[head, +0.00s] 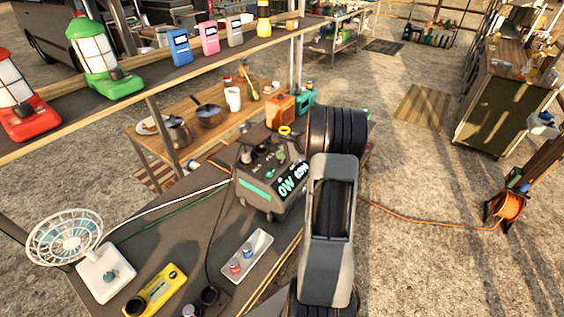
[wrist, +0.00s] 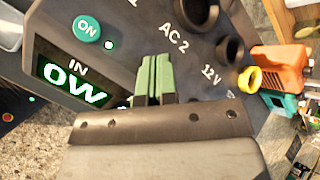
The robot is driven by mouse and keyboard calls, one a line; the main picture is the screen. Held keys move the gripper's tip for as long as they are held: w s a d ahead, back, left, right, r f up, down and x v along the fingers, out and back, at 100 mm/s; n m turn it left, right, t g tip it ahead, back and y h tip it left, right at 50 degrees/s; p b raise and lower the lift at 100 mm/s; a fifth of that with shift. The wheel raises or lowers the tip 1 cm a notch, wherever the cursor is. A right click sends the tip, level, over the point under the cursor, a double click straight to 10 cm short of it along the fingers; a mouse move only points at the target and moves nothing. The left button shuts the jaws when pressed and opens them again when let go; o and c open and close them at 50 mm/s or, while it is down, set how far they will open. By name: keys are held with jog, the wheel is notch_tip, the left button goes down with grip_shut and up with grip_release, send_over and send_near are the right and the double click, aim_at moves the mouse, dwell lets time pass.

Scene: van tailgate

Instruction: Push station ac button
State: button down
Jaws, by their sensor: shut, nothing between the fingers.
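The power station (head: 262,172) is a dark grey box on the tailgate table, with a lit display and sockets on its face. In the wrist view its panel (wrist: 125,35) shows a display (wrist: 74,82) reading "IN 0W", and "AC 2" and "12 V" labels beside dark round knobs or sockets. A round teal button (wrist: 88,28) marked "ON" has a small lit green light beside it; I cannot tell which outlet it serves. My gripper (wrist: 155,62) is shut and empty, its green fingertips over the panel, right of and below this button. Contact is unclear. My arm hides it in the head view.
A fan (head: 102,272), a yellow device (head: 155,290) and a white tray (head: 246,256) with small items share the table. A shelf with lanterns (head: 97,57) runs above at left. An orange box (head: 280,109) stands behind the station. Cables cross the table; an orange one runs right.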

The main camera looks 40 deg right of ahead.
aim_at(282, 162)
jog(key=shift+f, duration=0.1)
dwell(0.3)
jog(key=shift+f+b, duration=0.35)
jog(key=shift+b, duration=0.15)
jog(key=shift+f, duration=0.15)
dwell(0.4)
jog(key=shift+r, duration=0.65)
notch_tip(282, 162, up, 6)
jog(key=p, duration=0.4)
dwell(0.4)
dwell(0.4)
